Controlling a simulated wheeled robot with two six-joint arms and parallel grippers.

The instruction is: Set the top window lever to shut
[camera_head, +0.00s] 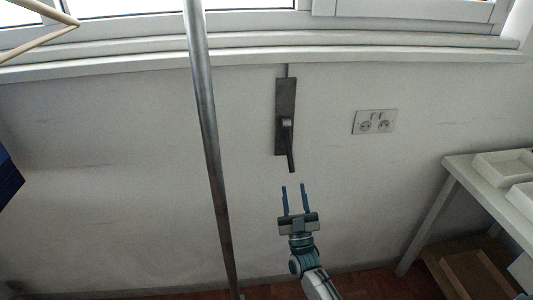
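The window lever (290,146) is a dark handle on a tall dark grey backplate (286,98), fixed to the wall below the window sill. The lever hangs down from its pivot, tilted slightly to the right at its lower end. A thin rod runs from the top of the plate up to the sill. My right gripper (293,186) is just below the lever's tip, with its two blue fingers apart and pointing up. It appears empty, and a small gap shows between fingers and lever. My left gripper is not in view.
A metal pole (208,130) stands left of the lever. A wall socket (374,122) is to the right. A white table (470,178) with trays stands at the right. A blue object (8,178) is at the left edge. The wall around the lever is clear.

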